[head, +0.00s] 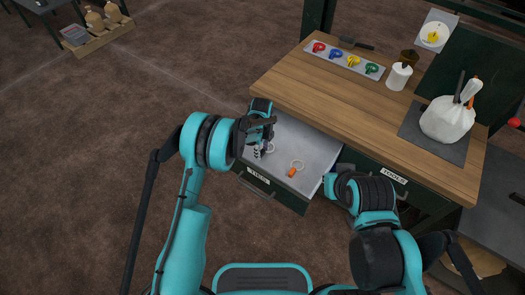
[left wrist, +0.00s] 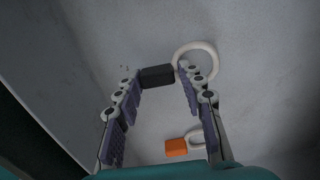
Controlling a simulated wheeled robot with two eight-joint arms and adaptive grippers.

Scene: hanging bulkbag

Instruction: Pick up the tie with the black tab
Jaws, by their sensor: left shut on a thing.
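The tie with the black tab (left wrist: 157,76) has a white ring and is in the open drawer (head: 312,143). My left gripper (head: 266,146) reaches down into the drawer; in the left wrist view (left wrist: 160,80) its fingertips are shut on the black tab. The ring sticks out to the right, behind the right fingertip. A second tie with an orange tab (head: 292,172) and white ring lies on the drawer floor; it also shows in the left wrist view (left wrist: 177,147). My right gripper (head: 328,186) is by the drawer's right edge, its fingers mostly hidden.
The wooden worktop (head: 295,75) is above the drawer. It holds a tray (head: 314,49) with several coloured pieces, a white bottle (head: 399,76) and a white bag (head: 447,121) on a dark mat. Open floor lies left of the drawer.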

